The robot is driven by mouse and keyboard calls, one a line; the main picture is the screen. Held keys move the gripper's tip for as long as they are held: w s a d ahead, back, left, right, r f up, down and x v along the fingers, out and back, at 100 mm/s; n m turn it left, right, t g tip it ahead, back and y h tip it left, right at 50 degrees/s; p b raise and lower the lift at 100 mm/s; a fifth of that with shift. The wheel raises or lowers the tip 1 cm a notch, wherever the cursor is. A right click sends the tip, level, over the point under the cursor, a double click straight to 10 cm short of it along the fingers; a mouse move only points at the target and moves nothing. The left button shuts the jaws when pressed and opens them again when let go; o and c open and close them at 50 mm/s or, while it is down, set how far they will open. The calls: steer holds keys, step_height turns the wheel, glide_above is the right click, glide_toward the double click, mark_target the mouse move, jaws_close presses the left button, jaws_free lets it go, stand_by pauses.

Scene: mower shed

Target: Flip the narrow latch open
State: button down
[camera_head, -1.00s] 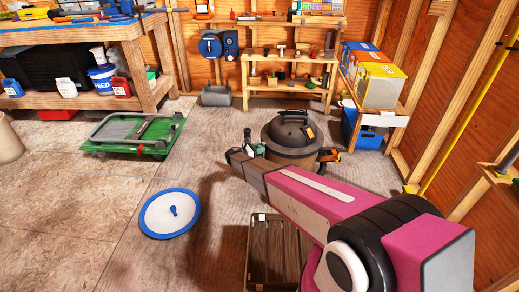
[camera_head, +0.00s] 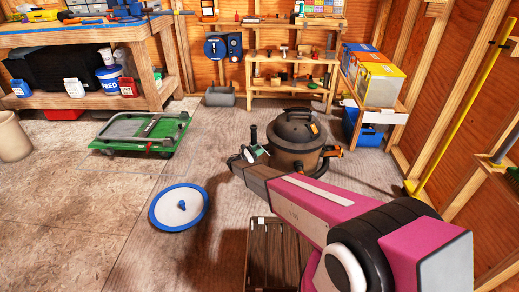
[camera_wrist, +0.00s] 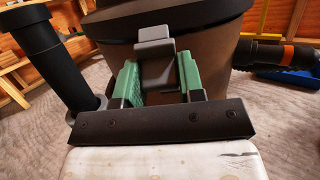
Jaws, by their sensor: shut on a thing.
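A dark, round shop vacuum (camera_head: 298,148) with a black lid stands on the floor in the middle of the head view. In the wrist view a narrow grey latch (camera_wrist: 155,62) sits at the lid's rim on the front of the brown drum (camera_wrist: 215,60). My gripper (camera_wrist: 159,78) has a green finger on each side of the latch and is shut on it. In the head view my gripper (camera_head: 255,153) is at the vacuum's left side, small and partly behind my arm; the latch cannot be made out there.
A black upright tube (camera_wrist: 48,65) stands close left of my gripper. A black hose end with an orange band (camera_wrist: 275,53) is at right. A green platform cart (camera_head: 140,132), a blue-rimmed disc (camera_head: 160,219) and a slatted crate (camera_head: 262,255) lie around. The left floor is mostly clear.

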steer(key=shift+s+a+f, duration=0.15)
steer(key=shift+a+f, duration=0.1)
steer(key=shift+f, duration=0.5)
steer(key=shift+s+a+f, duration=0.15)
steer(key=shift+a+f, duration=0.15)
steer(key=shift+f, duration=0.4)
steer(key=shift+s+a+f, duration=0.15)
steer(key=shift+a+f, duration=0.1)
steer(key=shift+f, duration=0.5)
steer(key=c, duration=0.7)
jaws_free()
steer(key=shift+d, duration=0.1)
steer(key=shift+r, duration=0.1)
steer(key=v, duration=1.1)
steer(key=shift+w, duration=0.1)
